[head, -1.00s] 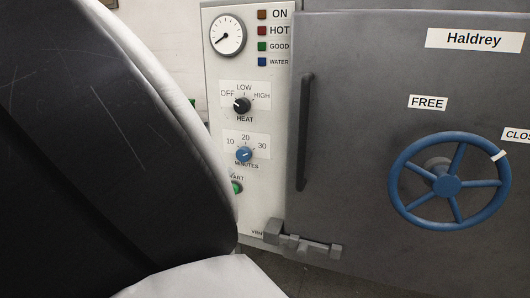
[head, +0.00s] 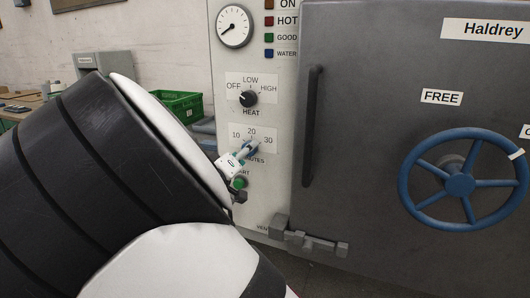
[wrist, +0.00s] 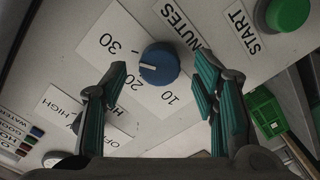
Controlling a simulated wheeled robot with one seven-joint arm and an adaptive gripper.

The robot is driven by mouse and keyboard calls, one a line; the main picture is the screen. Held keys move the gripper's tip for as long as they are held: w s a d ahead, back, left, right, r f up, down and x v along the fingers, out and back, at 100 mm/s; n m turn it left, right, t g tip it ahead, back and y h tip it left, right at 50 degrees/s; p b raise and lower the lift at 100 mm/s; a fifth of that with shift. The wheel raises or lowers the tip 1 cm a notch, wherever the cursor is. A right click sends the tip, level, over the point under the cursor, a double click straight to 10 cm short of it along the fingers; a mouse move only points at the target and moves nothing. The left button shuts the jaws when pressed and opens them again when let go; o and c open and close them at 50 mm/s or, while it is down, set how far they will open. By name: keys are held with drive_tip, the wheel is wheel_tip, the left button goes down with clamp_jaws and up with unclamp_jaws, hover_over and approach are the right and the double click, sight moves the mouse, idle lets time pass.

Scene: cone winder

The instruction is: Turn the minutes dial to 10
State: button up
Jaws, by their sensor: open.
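The minutes dial is a round blue knob (wrist: 160,66) on a white scale plate marked 10, 20 and 30. In the wrist view its white pointer line points between 20 and 30. In the head view the dial (head: 252,147) is partly hidden behind my gripper (head: 241,155). In the wrist view my gripper (wrist: 160,82) is open, with one teal-padded finger on each side of the dial. Gaps show between the fingers and the dial, and nothing is held. I cannot tell how far the fingertips are from the panel.
The black heat knob (head: 248,98) sits above the dial and the green start button (head: 239,183) below. A grey door with a vertical handle (head: 312,125) and blue handwheel (head: 459,185) is at right. A green crate (head: 180,104) stands at left.

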drive_tip(key=shift+x, duration=1.1)
drive_tip(key=c, duration=1.2)
drive_tip(key=shift+o, duration=0.2)
drive_tip(key=shift+n, duration=0.3)
drive_tip(key=shift+n+p, duration=4.2)
drive_tip(key=shift+n, duration=7.5)
